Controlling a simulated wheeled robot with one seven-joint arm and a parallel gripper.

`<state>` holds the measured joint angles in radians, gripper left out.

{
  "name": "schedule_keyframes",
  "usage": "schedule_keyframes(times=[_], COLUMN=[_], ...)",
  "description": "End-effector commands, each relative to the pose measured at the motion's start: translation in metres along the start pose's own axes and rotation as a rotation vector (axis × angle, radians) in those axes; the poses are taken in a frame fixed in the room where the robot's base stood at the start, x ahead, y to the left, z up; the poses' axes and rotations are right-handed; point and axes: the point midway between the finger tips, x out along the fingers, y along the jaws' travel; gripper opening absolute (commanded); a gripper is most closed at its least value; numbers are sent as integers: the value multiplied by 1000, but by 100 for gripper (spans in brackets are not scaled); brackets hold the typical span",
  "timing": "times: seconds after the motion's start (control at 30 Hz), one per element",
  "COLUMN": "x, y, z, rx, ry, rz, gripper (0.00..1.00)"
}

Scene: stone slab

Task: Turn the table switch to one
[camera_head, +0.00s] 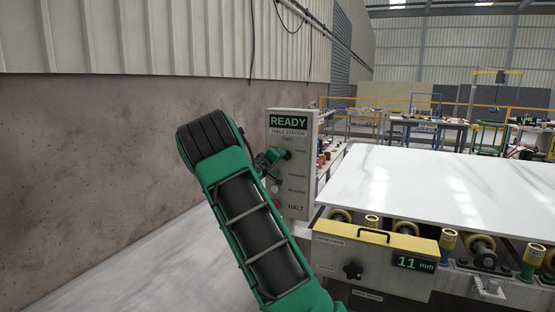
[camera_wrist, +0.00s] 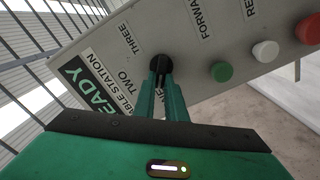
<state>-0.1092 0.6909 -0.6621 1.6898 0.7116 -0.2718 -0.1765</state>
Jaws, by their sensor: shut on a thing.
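The table station box (camera_head: 292,125) is a grey upright panel with a green READY display. Its black table switch (camera_wrist: 160,65) has the labels TWO and THREE beside it in the wrist view. My gripper (camera_head: 275,157) reaches the panel from the left in the head view. In the wrist view its green fingers (camera_wrist: 161,84) are closed together on the switch knob. The fingers cover part of the knob, and I cannot tell which label it points to.
Green (camera_wrist: 221,72), white (camera_wrist: 265,51) and red (camera_wrist: 307,31) buttons line the same panel. A white slab (camera_head: 430,185) lies on a roller table right of the box. A box with an 11 mm display (camera_head: 413,263) is at its front. A concrete wall (camera_head: 90,170) stands left.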

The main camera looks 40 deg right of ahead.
Motion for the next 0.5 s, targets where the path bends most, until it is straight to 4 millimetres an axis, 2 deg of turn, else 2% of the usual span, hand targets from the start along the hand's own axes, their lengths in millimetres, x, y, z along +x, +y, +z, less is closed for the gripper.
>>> schedule_keyframes(times=[0.03,0.5], x=[-2,-2], y=[-5,-7], z=[-5,-5], rx=[-20,-121], ry=[9,11], rz=[-8,-9], gripper=[0,0])
